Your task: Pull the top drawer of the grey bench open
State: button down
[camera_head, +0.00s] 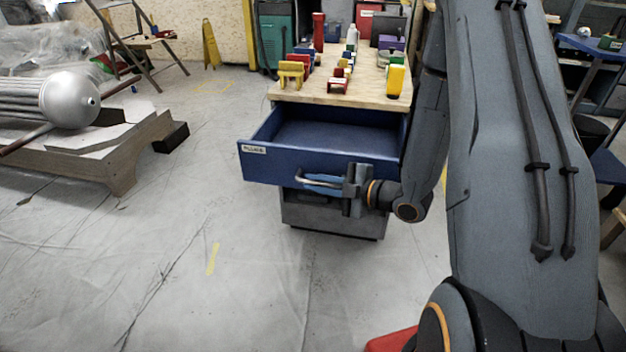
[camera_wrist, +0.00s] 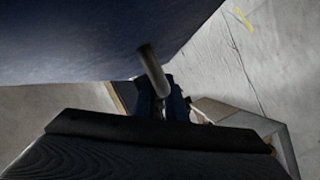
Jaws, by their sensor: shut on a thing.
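The grey bench (camera_head: 330,218) stands in the middle of the head view under a light wooden top. Its blue top drawer (camera_head: 270,163) is pulled out, and its empty inside shows. A metal bar handle (camera_head: 318,184) sits on the drawer front. My gripper (camera_head: 335,184) is shut on the handle, at the right half of the drawer front. In the wrist view the handle (camera_wrist: 153,72) runs down from the drawer front (camera_wrist: 100,50) to between my dark fingers (camera_wrist: 163,103). The fingertips are partly hidden there.
Several toys and blocks stand on the wooden bench top (camera_head: 340,92). A low wooden stand with a silver tank (camera_head: 70,98) is at the left. A yellow floor sign (camera_head: 211,45) stands at the back. The sheeted floor in front and left of the bench is clear.

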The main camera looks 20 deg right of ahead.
jog(key=c, duration=1.8)
grip_release()
jog(key=shift+d, duration=0.1)
jog(key=p+v, duration=0.1)
jog(key=v, duration=0.6)
jog(key=shift+s+d+r, duration=0.1)
jog(key=shift+s+d, duration=0.15)
